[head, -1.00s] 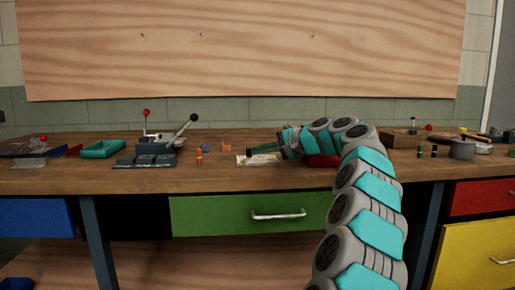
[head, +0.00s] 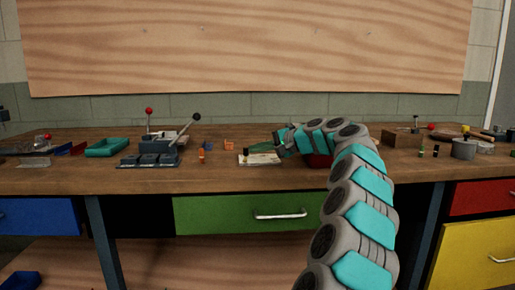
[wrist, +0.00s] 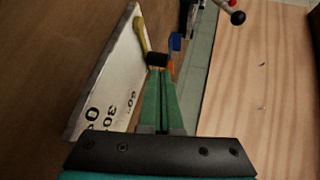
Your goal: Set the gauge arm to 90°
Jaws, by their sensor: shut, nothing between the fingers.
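The gauge is a pale plate (head: 262,160) lying on the workbench in the head view. In the wrist view its white face (wrist: 112,95) shows the marks 0, 30 and 60. The brass-coloured gauge arm (wrist: 140,32) has a black knob (wrist: 157,59) at its end, past the 60 mark. My gripper (wrist: 158,74) has its green fingers shut with nothing between them. The fingertips are right at the knob; I cannot tell whether they touch it. In the head view my gripper (head: 274,149) is low over the plate's right part. Any higher marks are hidden or unreadable.
A grey lever fixture (head: 150,158) and a teal tray (head: 107,148) stand left on the bench. Small orange parts (head: 202,155) lie between fixture and gauge. A red object (head: 319,161) lies under my arm.

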